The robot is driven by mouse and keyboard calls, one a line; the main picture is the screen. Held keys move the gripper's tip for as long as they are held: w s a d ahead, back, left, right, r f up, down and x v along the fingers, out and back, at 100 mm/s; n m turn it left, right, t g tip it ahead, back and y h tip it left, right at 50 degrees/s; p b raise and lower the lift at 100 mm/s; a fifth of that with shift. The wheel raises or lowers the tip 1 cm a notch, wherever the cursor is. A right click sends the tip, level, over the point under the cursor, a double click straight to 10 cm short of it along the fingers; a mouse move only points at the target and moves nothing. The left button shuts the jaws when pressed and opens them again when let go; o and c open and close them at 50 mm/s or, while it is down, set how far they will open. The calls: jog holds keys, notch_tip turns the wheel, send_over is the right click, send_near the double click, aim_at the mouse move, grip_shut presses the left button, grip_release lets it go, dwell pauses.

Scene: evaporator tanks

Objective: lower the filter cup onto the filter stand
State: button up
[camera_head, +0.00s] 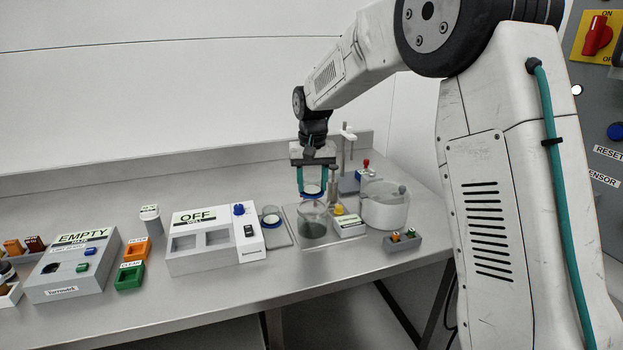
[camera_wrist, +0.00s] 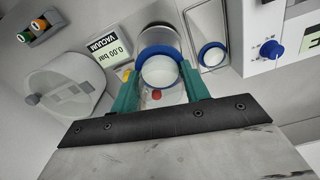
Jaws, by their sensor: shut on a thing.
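The filter cup (camera_head: 312,189) is a clear cup with a blue ring and a white disc. My gripper (camera_head: 315,182) is shut on it, with one teal finger on each side. In the wrist view the cup (camera_wrist: 163,72) sits between the fingers (camera_wrist: 160,92). A clear glass vessel with dark contents (camera_head: 313,222) stands just below the cup; I cannot tell whether they touch. To its left, a small flat plate (camera_head: 281,239) carries a blue-ringed white disc (camera_head: 270,218), which also shows in the wrist view (camera_wrist: 212,55). I cannot tell for sure which is the filter stand.
A vacuum display box (camera_head: 347,226) reading 0.00 bar and a round white tub (camera_head: 386,207) stand close on the right. A button box (camera_head: 402,241) is in front of the tub. The OFF well unit (camera_head: 213,240) is left. Bare bench lies along the front.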

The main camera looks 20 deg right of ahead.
aim_at(312, 195)
jog(key=shift+f, duration=2.25)
jog(key=o, duration=1.2)
jog(key=shift+o, duration=0.2)
jog(key=shift+r, duration=0.1)
notch_tip(312, 195, up, 8)
jog(key=shift+f, duration=0.2)
jog(key=shift+s, duration=0.1)
